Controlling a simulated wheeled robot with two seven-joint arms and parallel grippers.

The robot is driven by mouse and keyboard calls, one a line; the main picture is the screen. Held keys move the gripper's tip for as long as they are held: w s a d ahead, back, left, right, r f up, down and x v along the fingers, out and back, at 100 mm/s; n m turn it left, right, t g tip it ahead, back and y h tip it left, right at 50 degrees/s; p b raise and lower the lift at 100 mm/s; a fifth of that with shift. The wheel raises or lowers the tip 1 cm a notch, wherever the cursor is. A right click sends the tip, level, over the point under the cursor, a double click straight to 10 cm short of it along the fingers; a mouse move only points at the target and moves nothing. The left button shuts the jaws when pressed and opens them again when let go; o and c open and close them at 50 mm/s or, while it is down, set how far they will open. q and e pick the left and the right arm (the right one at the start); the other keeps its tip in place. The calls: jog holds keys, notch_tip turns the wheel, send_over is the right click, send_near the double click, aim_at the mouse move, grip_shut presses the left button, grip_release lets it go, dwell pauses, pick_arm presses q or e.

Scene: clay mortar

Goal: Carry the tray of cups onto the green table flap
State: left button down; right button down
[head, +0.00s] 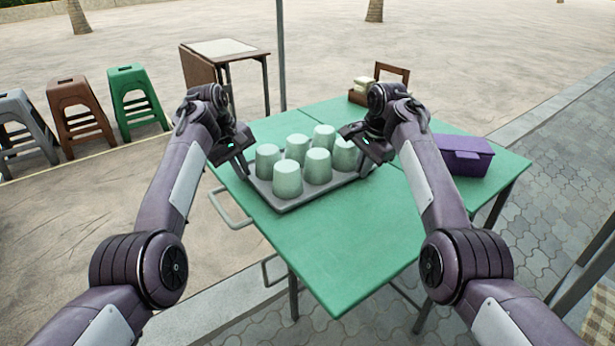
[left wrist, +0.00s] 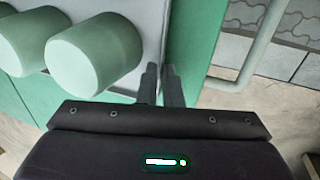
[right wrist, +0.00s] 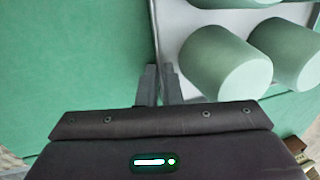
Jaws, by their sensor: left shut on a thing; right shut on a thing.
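The grey tray (head: 326,189) holds several pale green cups (head: 288,178), mouth down in rows. It is over the green tabletop (head: 345,245); whether it rests there or hovers just above, I cannot tell. My left gripper (head: 243,163) is shut on the tray's left edge, and my right gripper (head: 368,163) is shut on its right edge. The left wrist view shows the tray (left wrist: 151,35) beside the left fingers (left wrist: 162,84). The right wrist view shows the tray rim (right wrist: 172,22) at the right fingers (right wrist: 160,84). Which part of the green top is the flap is unclear.
A purple box (head: 464,155) sits on the table at the right. A small wooden holder (head: 390,75) stands at the back. Stools (head: 137,98) and a small brown table (head: 222,60) stand on the sand at the left. The tabletop in front of the tray is clear.

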pick_arm(q)
jog(key=c, duration=1.7)
grip_release()
jog(key=shift+a+f, duration=0.1)
jog(key=shift+a, duration=0.1)
jog(key=shift+c, duration=0.2)
pick_arm(e)
jog(key=c, duration=1.7)
grip_release()
jog(key=shift+d+f, duration=0.1)
jog(key=shift+d, duration=0.15)
jog(key=shift+c, duration=0.2)
pick_arm(q)
jog(key=shift+o, duration=0.7)
pick_arm(e)
jog(key=shift+o, duration=0.7)
jog(key=shift+a, duration=0.1)
pick_arm(q)
jog(key=shift+d, duration=0.15)
pick_arm(e)
jog(key=shift+a, duration=0.1)
